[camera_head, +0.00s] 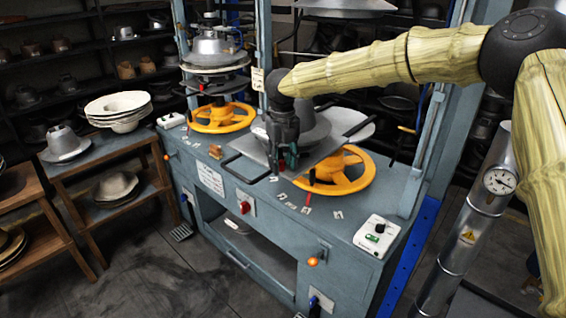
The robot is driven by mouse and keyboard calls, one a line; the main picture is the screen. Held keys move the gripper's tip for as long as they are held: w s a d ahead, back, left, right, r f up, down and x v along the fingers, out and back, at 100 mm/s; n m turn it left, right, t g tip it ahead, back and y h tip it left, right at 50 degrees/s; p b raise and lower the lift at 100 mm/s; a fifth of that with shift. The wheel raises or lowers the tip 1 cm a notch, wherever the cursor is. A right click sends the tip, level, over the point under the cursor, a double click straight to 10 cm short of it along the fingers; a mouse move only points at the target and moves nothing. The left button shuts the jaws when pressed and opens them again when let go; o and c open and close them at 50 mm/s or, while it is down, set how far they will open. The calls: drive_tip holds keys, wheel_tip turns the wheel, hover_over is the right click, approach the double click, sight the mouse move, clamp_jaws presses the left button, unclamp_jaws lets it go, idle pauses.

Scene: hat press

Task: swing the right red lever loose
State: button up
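My gripper (283,168) hangs pointing down, left of and a little above the lever in the picture, in front of a grey metal plate with a hat form (305,128). They look apart. The fingers are small and dark, and I cannot tell whether they are open. Nothing is visibly held.
The press table (290,238) also bears a left yellow handwheel (222,117) and a white control box (377,236). A red knob (245,207) and an orange knob (312,262) are on its front. A black handle (243,169) juts out left of my gripper.

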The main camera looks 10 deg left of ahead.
wheel_tip(320, 180, up, 12)
idle(0.5)
drive_tip(key=shift+f, duration=0.25)
